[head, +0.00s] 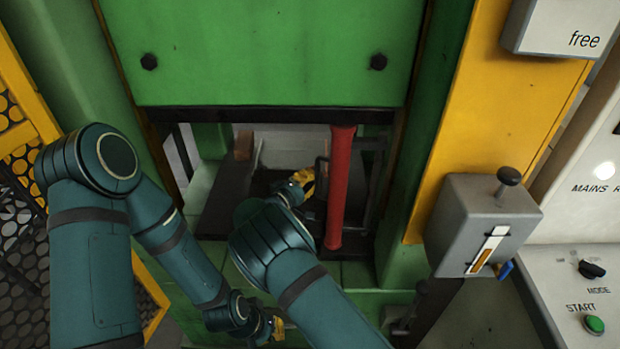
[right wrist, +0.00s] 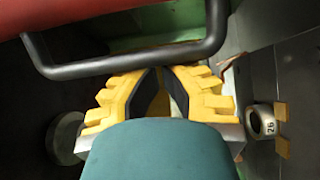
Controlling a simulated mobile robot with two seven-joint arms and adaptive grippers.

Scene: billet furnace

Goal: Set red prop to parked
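The red prop (head: 340,190) is an upright red cylinder under the green door (head: 265,50), at the right of the opening. A dark looped handle (head: 321,180) stands out from its left side. My right gripper (head: 303,178), with yellow fingers, is just left of this handle. In the right wrist view the red prop (right wrist: 110,12) crosses the top left. The handle's bar (right wrist: 130,66) passes close to the fingertips; a grasp is not clear. My left gripper (head: 276,328) is low in the head view, away from the prop, its fingers partly hidden by my arm.
A grey lever box (head: 483,225) with a black knob stands right of the opening on a yellow post (head: 510,105). Farther right is a control panel with a green START button (head: 594,325). A sign (head: 570,28) reads "free". Yellow-framed mesh (head: 20,130) is at left.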

